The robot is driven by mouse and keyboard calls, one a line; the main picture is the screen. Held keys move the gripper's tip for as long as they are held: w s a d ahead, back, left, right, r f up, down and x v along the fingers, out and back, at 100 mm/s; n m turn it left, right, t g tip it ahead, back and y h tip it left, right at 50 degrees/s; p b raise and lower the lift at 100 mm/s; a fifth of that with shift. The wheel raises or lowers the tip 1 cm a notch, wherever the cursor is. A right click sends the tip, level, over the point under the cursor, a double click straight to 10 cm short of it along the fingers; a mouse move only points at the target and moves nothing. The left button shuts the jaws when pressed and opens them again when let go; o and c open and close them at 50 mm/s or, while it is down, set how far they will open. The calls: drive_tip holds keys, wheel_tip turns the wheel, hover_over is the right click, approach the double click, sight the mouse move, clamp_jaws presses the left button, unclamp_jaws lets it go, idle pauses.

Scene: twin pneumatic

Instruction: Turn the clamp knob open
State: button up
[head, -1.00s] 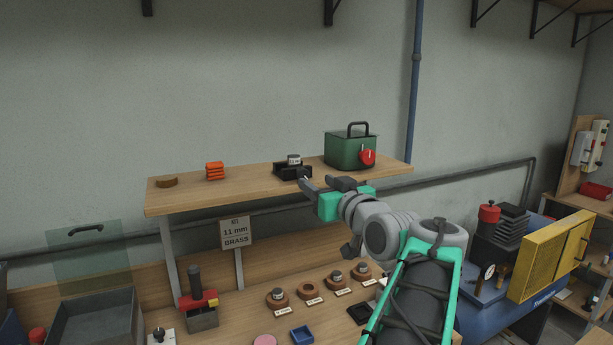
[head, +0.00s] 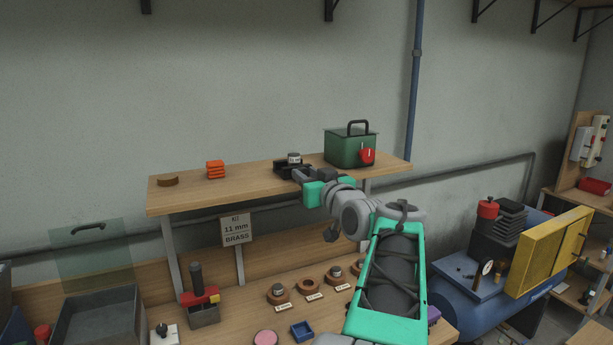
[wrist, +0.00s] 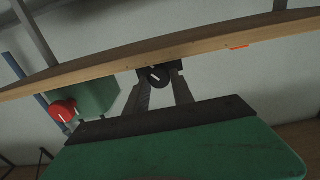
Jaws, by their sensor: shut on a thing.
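My gripper (head: 299,174) is at the clamp's front. In the wrist view, the two fingers of my gripper (wrist: 159,84) reach to either side of the knob and are shut on it. In the head view the gripper hides the knob.
Orange blocks (head: 215,169) and a brown disc (head: 168,181) lie to the left. The bench below holds several round brown holders and a sign (head: 237,230).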

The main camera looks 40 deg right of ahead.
clamp_jaws()
drive_tip(key=shift+f, duration=0.1)
drive_tip(key=n+b, duration=0.4)
drive_tip(key=b, duration=0.5)
drive_tip(key=shift+n, duration=0.3)
drive_tip(key=o, duration=0.7)
unclamp_jaws()
drive_tip(key=shift+c, duration=0.2)
